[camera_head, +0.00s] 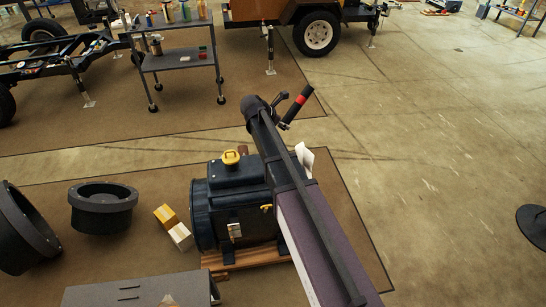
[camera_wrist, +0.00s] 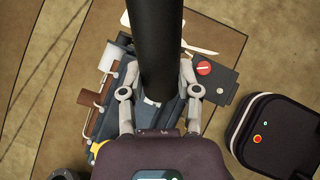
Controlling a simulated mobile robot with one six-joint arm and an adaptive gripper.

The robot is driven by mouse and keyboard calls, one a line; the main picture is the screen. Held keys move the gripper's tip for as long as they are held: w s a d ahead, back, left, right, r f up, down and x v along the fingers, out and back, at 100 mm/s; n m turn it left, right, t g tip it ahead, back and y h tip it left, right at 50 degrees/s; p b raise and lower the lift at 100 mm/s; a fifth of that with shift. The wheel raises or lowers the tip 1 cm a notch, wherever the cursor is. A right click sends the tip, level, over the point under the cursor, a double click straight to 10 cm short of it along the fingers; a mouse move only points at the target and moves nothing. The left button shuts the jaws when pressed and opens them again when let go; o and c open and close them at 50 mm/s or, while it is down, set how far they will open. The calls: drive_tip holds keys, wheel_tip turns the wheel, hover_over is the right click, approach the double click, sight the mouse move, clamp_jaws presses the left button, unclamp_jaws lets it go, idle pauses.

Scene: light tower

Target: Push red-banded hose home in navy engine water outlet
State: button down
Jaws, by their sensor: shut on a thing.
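The hose (camera_head: 307,92) is a black tube with a red band (camera_head: 302,99). It is tilted in the head view, beside the end of my arm, above and to the right of the navy engine (camera_head: 240,178). In the wrist view my gripper (camera_wrist: 160,76) has its two grey fingers on either side of the black hose (camera_wrist: 155,40) and is shut on it. The hose runs up out of the top of that view and hides much of the engine below. I cannot make out the water outlet; my arm covers part of the engine in the head view.
The engine sits on a wooden pallet (camera_head: 245,258) on a brown mat. Two black ring-shaped parts (camera_head: 103,196) and small boxes (camera_head: 180,236) lie to its left. A grey cart (camera_head: 180,62) and a trailer (camera_head: 285,12) stand behind. The concrete floor at right is mostly clear.

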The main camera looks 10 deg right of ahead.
wheel_tip(320, 180, down, 4)
drive_tip(key=h+b, duration=0.1)
drive_tip(key=b, duration=0.1)
drive_tip(key=t+h+b, duration=0.1)
drive_tip(key=b, duration=0.2)
drive_tip(key=shift+w+d+r, duration=0.15)
drive_tip(key=f+t+h+b, duration=0.1)
drive_tip(key=f+b, duration=0.1)
drive_tip(key=b, duration=0.3)
drive_tip(key=a+f+t+h+b, duration=0.1)
drive_tip(key=f+h+b, duration=0.1)
drive_tip(key=b, duration=0.3)
drive_tip(key=a+f+t+h+b, duration=0.1)
drive_tip(key=f+b, duration=0.2)
drive_tip(key=b, duration=0.3)
drive_tip(key=shift+w+n+t+h, duration=0.2)
drive_tip(key=shift+n+t+h, duration=0.1)
drive_tip(key=shift+n+h, duration=0.1)
drive_tip(key=a+f+b, duration=0.1)
drive_tip(key=b, duration=0.1)
drive_tip(key=shift+f+t+b, duration=0.15)
drive_tip(key=shift+t+b, duration=0.2)
drive_tip(key=shift+t, duration=0.05)
drive_tip(key=shift+a+f, duration=0.1)
drive_tip(key=shift+a, duration=0.05)
drive_tip(key=shift+h, duration=0.3)
drive_tip(key=shift+b, duration=0.4)
drive_tip(key=shift+a+f+b, duration=0.1)
drive_tip(key=shift+f+b, duration=2.25)
drive_tip(key=shift+f, duration=0.05)
